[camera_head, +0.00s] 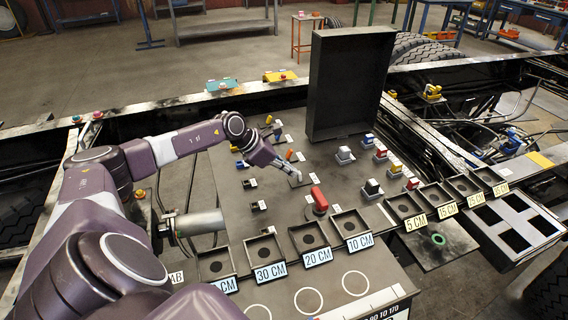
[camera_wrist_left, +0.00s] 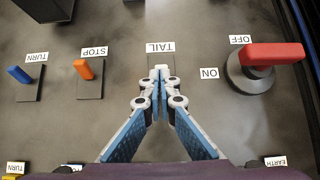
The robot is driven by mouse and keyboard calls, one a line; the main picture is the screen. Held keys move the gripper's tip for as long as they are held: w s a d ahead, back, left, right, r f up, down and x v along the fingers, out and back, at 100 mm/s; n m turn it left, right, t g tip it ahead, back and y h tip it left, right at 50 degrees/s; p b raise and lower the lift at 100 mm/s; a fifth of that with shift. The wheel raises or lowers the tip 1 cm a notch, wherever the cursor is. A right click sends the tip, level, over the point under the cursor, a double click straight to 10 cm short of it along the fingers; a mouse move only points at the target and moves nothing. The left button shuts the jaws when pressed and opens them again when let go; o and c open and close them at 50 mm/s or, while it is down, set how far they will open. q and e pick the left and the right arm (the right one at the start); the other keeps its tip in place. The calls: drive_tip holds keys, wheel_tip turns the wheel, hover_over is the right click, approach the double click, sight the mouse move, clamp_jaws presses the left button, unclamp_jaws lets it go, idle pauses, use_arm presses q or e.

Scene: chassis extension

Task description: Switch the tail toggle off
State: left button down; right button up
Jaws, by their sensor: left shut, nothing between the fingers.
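The TAIL label (camera_wrist_left: 160,47) shows upside down in the left wrist view. A dark plate (camera_wrist_left: 153,60) lies beside it, mostly covered by my fingertips, and the tail toggle's lever is hidden, so I cannot tell its position. My left gripper (camera_head: 297,176) is shut and empty. In the left wrist view its fingertips (camera_wrist_left: 161,74) meet over the plate, just short of the label. I cannot tell whether they touch the toggle. My right gripper is not in view.
An orange STOP toggle (camera_wrist_left: 83,69) and a blue TURN toggle (camera_wrist_left: 19,74) are left of the fingertips in the wrist view. A red ON/OFF handle (camera_wrist_left: 272,55) is to their right.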

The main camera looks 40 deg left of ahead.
use_arm(q)
drive_tip(key=shift+w+d+r+g+y+p, duration=0.1)
drive_tip(key=shift+w+d+g+y+p, duration=0.1)
drive_tip(key=shift+g+p, duration=0.35)
drive_tip(key=shift+w+d+r+g+y+p, duration=0.1)
drive_tip(key=shift+w+g+y+p, duration=0.1)
drive_tip(key=shift+g+p, duration=0.3)
drive_tip(key=shift+w+d+g+y+p, duration=0.2)
drive_tip(key=shift+w+g+y+p, duration=0.15)
drive_tip(key=shift+g, duration=0.2)
idle(0.6)
drive_tip(key=shift+w+r, duration=0.1)
drive_tip(key=shift+r, duration=0.1)
drive_tip(key=shift+r+p, duration=0.5)
drive_tip(key=shift+r, duration=0.3)
